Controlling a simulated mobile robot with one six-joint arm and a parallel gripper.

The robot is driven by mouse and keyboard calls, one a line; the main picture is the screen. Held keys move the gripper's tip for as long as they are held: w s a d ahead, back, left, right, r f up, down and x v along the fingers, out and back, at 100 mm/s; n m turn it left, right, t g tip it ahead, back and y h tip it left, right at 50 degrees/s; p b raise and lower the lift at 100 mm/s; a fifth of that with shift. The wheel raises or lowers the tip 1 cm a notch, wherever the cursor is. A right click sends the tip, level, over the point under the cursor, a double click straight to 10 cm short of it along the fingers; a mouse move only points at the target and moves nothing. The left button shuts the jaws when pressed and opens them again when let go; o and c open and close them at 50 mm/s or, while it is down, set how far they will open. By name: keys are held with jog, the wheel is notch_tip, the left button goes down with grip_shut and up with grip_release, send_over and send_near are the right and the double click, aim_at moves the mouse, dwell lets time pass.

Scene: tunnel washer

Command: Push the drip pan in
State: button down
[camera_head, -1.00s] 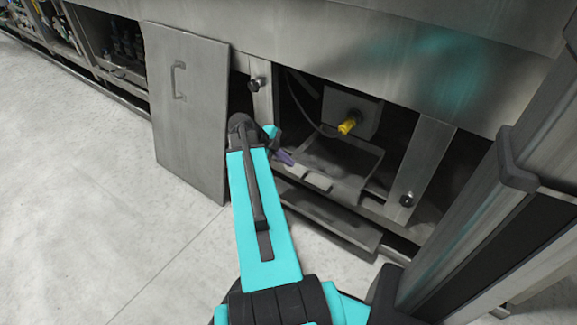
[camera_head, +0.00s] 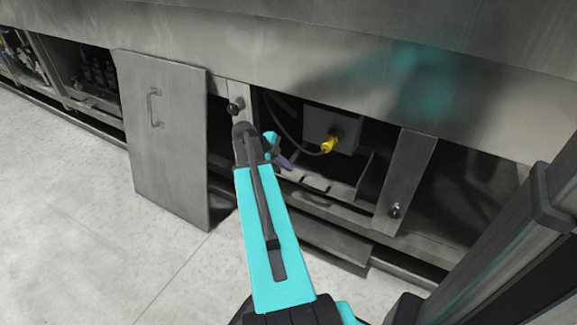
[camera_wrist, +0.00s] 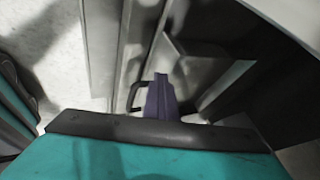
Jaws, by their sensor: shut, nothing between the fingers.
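The drip pan (camera_head: 338,188) is a shallow grey metal tray in the opening below the machine's side, under a box with a yellow fitting. In the head view its front edge lies close to the lower frame rail. My gripper (camera_head: 285,161) is at the pan's left front, partly hidden by my arm. The gripper's purple fingers also show in the wrist view (camera_wrist: 160,97), closed together, with nothing held. A dark looped handle (camera_wrist: 134,95) is just left of them there. Whether the fingers touch the pan is not clear.
A removed metal panel (camera_head: 165,140) with a handle leans against the machine left of the opening. The yellow fitting (camera_head: 329,144) hangs above the pan. A post with a black knob (camera_head: 398,180) bounds the opening at right. The pale floor (camera_head: 75,200) at left is clear.

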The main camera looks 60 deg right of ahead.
jog(key=shift+d, duration=0.45)
jog(key=shift+a, duration=0.15)
jog(key=w+a+r+p, duration=0.3)
jog(key=a+r, duration=0.5)
jog(key=a, duration=0.1)
jog(key=shift+w+a, duration=0.15)
jog(key=shift+a, duration=0.1)
dwell(0.5)
